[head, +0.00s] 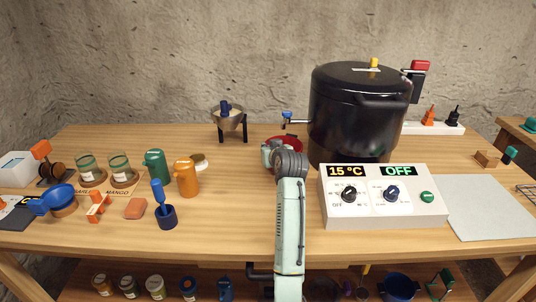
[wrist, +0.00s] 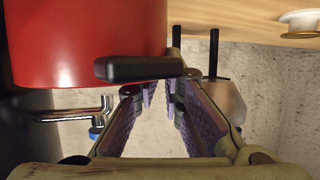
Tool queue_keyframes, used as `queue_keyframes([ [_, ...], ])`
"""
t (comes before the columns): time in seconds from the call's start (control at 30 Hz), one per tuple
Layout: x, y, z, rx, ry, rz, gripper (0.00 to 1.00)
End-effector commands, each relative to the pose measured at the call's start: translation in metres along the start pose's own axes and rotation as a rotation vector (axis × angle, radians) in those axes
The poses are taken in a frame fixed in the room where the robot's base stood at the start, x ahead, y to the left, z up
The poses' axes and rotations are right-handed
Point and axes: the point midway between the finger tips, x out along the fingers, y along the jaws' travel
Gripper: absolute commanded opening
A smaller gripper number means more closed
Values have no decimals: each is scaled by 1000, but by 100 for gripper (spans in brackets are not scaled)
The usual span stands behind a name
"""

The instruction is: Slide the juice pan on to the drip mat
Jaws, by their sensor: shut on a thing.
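The red juice pan (head: 296,143) is on the table left of the big dark pot, mostly hidden behind my arm in the head view. In the wrist view its red side (wrist: 85,40) and black handle (wrist: 138,68) fill the upper left. My gripper (wrist: 164,92) is at that handle and shut on it; the exact contact at the fingertips is hard to see. A flat pale grey mat (head: 490,207) lies at the right of the table; I cannot tell if it is the drip mat.
The dark pot (head: 350,120) has a tap (head: 287,117) close to the pan. A control box (head: 383,197) stands right of my arm. A funnel on a stand (head: 229,115) is behind left. Jars and an orange canister (head: 187,178) crowd the left; the table between is clear.

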Motion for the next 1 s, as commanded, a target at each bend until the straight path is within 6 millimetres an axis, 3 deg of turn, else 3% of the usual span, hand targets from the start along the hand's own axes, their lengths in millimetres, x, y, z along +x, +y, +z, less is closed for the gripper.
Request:
queue_keyframes([
  [0.7, 48, 14, -23, -2, 5, 0, 0],
  [1.0, 54, 15, -18, -1, 6, 0, 0],
])
